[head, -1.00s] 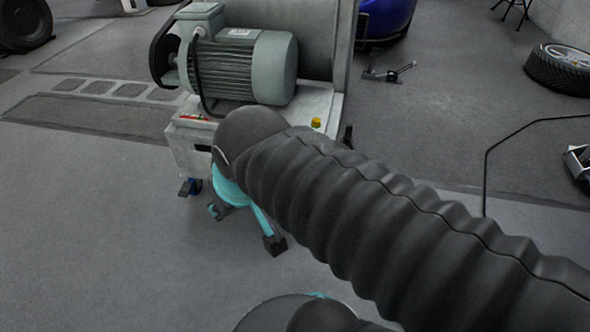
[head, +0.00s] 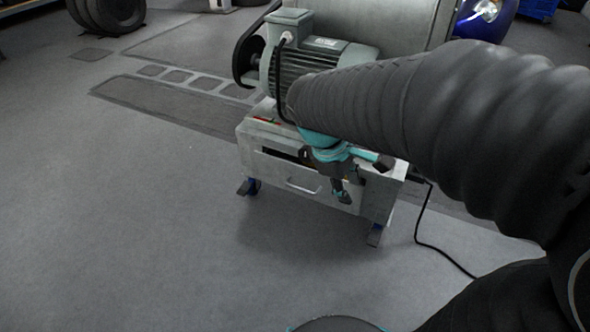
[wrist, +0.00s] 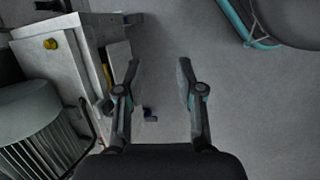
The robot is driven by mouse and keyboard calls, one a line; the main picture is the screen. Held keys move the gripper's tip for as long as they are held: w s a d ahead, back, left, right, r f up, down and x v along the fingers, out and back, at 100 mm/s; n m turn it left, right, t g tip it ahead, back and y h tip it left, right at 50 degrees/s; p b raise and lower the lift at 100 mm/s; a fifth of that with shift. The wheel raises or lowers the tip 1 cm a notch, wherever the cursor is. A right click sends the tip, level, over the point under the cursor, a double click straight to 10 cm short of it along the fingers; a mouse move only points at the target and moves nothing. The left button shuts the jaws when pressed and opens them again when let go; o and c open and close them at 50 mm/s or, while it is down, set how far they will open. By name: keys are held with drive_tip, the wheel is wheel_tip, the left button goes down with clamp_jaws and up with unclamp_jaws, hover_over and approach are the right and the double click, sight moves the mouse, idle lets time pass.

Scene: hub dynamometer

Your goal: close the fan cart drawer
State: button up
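The fan cart (head: 265,125) stands in the middle of the head view, a grey metal cart carrying a motor. Its drawer (head: 275,172) has a pale front with a bar handle (head: 303,188). A dark gap shows above the drawer front, and the drawer appears to stick out somewhat. In the wrist view the drawer (wrist: 122,62) juts from the cart's side at the left. My gripper (head: 342,192) points down in front of the drawer's right part. In the wrist view its two fingers (wrist: 159,68) are apart with only floor between them; contact with the drawer cannot be told.
The motor (head: 325,58) and a large drum sit on top of the cart, close to my arm. Cart feet (head: 375,235) stand on the floor. A black cable (head: 425,235) runs along the floor at right. The floor left and in front is clear.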

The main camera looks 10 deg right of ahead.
drive_tip(key=w+a+f+n+h+b, duration=0.1)
drive_tip(key=w+a+f+n+h, duration=0.2)
drive_tip(key=w+f+n+h, duration=0.95)
drive_tip(key=n+t+b, duration=0.1)
drive_tip(key=n+t, duration=0.9)
drive_tip(key=n, duration=0.9)
approach(301, 189)
drive_tip(key=x, duration=1)
drive_tip(key=shift+w+d+f, duration=0.1)
drive_tip(key=shift+w+f, duration=0.1)
drive_tip(key=shift+f, duration=0.05)
clamp_jaws()
